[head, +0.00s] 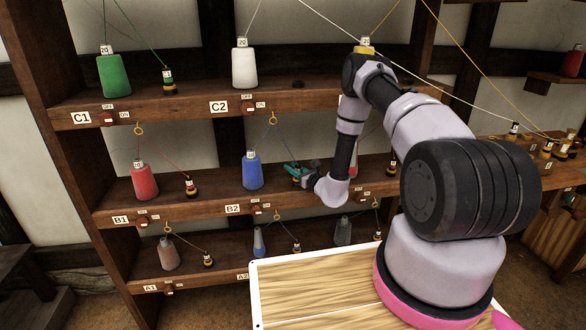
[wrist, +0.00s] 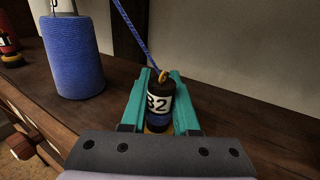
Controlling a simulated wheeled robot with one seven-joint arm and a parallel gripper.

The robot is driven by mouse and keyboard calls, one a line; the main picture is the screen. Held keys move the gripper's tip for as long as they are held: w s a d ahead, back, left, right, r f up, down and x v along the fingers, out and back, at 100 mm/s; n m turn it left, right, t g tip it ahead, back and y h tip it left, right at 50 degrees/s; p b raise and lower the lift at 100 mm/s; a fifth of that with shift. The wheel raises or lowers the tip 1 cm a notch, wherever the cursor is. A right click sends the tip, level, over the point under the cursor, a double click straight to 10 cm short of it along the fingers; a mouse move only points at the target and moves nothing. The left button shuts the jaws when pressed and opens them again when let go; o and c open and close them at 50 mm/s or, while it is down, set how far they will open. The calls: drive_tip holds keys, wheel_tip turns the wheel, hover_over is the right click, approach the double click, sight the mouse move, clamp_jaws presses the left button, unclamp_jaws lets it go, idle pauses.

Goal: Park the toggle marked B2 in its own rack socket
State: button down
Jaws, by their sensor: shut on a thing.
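The toggle marked B2 (wrist: 158,103) is a small dark cylinder with a white label, a blue band and a yellowish base. A blue cord (wrist: 134,36) runs up from the brass ring on its top. My gripper (wrist: 162,84) has its teal fingers on both sides of the toggle and is shut on it. In the head view my gripper (head: 293,169) is at the middle shelf, right of the blue spool (head: 252,170), which also shows in the wrist view (wrist: 73,58). The B2 label (head: 233,209) is on this shelf's edge. The socket is hidden; I cannot tell whether the toggle sits in it.
Other spools stand on the rack: red (head: 144,181), green (head: 113,75) and white (head: 244,64). The B1 toggle (head: 191,188) stands left on the same shelf. An empty dark socket (head: 298,84) shows on the C shelf. More toggles (head: 547,148) stand on the right bench.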

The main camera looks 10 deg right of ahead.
drive_tip(key=shift+f, duration=0.4)
drive_tip(key=c, duration=0.9)
unclamp_jaws()
drive_tip(key=shift+c, duration=0.2)
drive_tip(key=shift+s, duration=0.1)
drive_tip(key=v, duration=1)
drive_tip(key=shift+s+d, duration=0.2)
drive_tip(key=shift+s, duration=0.15)
